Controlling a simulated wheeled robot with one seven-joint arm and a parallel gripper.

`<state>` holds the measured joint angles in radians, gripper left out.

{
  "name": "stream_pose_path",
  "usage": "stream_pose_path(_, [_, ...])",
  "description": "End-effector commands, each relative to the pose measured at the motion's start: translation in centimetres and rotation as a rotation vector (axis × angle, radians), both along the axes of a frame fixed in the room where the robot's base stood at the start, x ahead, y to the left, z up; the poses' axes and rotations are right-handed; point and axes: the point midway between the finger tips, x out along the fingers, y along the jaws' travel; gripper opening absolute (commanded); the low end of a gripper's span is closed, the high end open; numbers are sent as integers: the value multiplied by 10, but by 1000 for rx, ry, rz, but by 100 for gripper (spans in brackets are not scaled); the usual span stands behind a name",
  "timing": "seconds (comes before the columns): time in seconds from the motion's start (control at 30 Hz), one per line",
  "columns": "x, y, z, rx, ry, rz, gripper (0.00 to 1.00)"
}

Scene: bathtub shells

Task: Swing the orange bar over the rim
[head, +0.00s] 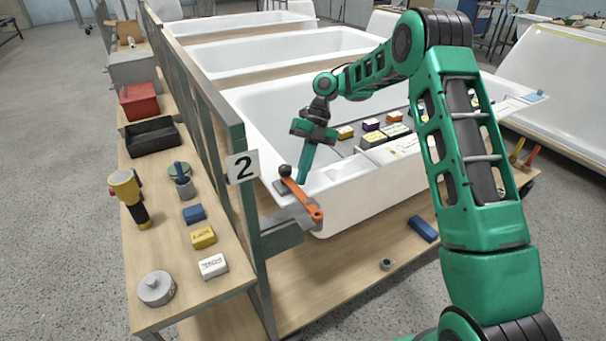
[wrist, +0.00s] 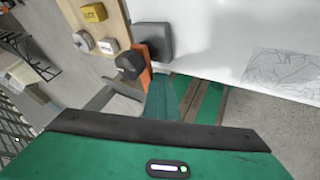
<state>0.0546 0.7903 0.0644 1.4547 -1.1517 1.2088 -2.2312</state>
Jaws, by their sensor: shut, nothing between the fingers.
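The orange bar (head: 303,200) is at the near left corner of the white bathtub (head: 345,200). One end has a dark round knob (head: 285,171), beside a grey pad on the rim. The other end reaches out past the tub's near edge to an orange round end (head: 317,215). My gripper (head: 303,181) points down, shut and empty, with its green fingers close beside the bar near the knob. In the wrist view the bar (wrist: 146,78) shows just beyond the fingers (wrist: 163,90), partly hidden by the knob and fingers. I cannot tell whether they touch.
Small coloured blocks (head: 372,125) lie on a tray across the tub. Floor is clear at lower left.

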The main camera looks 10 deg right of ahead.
Motion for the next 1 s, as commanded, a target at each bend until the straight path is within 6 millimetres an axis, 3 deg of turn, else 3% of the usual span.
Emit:
stream_pose_path(0.47, [1,3,0,9,-2,1,0])
stream_pose_path(0.73, [11,-33,-1,5,0,1,0])
stream_pose_path(1.0, [26,-42,23,6,1,6,0])
